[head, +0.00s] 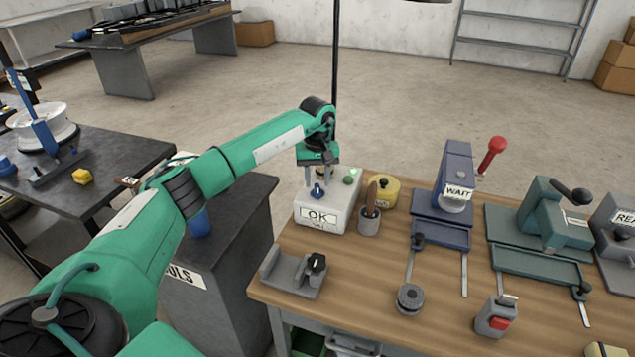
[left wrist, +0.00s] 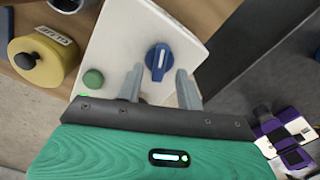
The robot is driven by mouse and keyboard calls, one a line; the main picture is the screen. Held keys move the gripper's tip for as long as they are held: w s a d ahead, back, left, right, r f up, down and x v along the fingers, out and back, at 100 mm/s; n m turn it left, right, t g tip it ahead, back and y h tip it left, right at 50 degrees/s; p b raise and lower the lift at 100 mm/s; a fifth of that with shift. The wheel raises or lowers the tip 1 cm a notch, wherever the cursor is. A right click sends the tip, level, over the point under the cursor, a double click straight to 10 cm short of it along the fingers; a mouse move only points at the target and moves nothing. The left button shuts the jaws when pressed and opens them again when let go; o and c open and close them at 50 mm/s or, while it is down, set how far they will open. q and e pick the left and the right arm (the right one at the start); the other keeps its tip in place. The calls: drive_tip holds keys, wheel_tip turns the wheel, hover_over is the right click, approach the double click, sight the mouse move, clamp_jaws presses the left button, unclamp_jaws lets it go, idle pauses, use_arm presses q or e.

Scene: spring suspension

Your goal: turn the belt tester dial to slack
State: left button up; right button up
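The belt tester (head: 339,212) is a white box at the table's back left corner, with an OK sign on its front. Smaller lettering below is too small to read. Its blue dial (head: 317,191) is on top, near a green knob or lamp (head: 349,179). The left wrist view shows the dial (left wrist: 158,60) with a white mark along it. My left gripper (head: 320,183) is over the box, fingers pointing down. In the left wrist view the gripper (left wrist: 160,86) is open, its fingertips to either side of the dial; contact cannot be told. My right gripper is not in view.
A yellow pot (head: 386,193) and a grey cup (head: 369,219) stand right of the box. A grey bracket with a black knob (head: 294,271) is in front. A blue WAIT press (head: 454,185) and a green vise-like device (head: 545,230) stand further right.

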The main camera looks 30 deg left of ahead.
sight(317, 191)
use_arm(q)
drive_tip(key=shift+f, duration=1.2)
clamp_jaws()
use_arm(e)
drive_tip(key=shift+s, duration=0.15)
